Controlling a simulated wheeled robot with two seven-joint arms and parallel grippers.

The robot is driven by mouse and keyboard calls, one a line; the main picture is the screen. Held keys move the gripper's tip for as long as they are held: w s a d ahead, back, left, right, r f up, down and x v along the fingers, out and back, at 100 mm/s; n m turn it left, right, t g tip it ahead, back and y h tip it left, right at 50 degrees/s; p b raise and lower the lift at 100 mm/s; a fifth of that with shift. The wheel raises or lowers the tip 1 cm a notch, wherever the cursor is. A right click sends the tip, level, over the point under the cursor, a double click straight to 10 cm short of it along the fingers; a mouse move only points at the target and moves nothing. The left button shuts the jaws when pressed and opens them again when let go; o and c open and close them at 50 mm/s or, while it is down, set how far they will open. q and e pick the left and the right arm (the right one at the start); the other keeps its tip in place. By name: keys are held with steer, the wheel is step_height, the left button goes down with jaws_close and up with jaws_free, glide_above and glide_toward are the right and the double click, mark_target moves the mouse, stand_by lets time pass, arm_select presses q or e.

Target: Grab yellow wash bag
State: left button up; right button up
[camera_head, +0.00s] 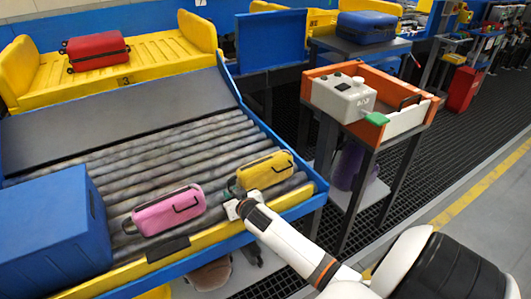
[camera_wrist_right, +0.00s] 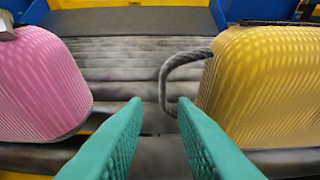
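The yellow wash bag (camera_head: 264,168) lies on the roller conveyor near its front right edge. In the right wrist view, the yellow bag (camera_wrist_right: 262,85) fills the right side, and its dark handle loop (camera_wrist_right: 168,82) sticks out toward the middle. My right gripper (camera_head: 232,188) is at the left end of the yellow bag. Its teal fingers are apart and empty in the wrist view (camera_wrist_right: 160,104), with the handle loop just beyond the fingertips. The head view is too small to tell whether a finger touches the bag. My left gripper is not in view.
A pink bag (camera_head: 168,210) lies left of the yellow one, close to my gripper. A blue box (camera_head: 50,232) stands at the conveyor's left. A red suitcase (camera_head: 96,50) sits on the yellow tray behind. An orange-and-white table with a control box (camera_head: 340,98) stands right.

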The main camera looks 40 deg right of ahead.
mark_target(229, 188)
steer(key=x, duration=0.4)
steer(key=shift+w+d+r, duration=0.15)
steer(key=shift+w+r, duration=0.05)
steer(key=shift+r, duration=0.1)
jaws_close()
steer(key=shift+r, duration=0.15)
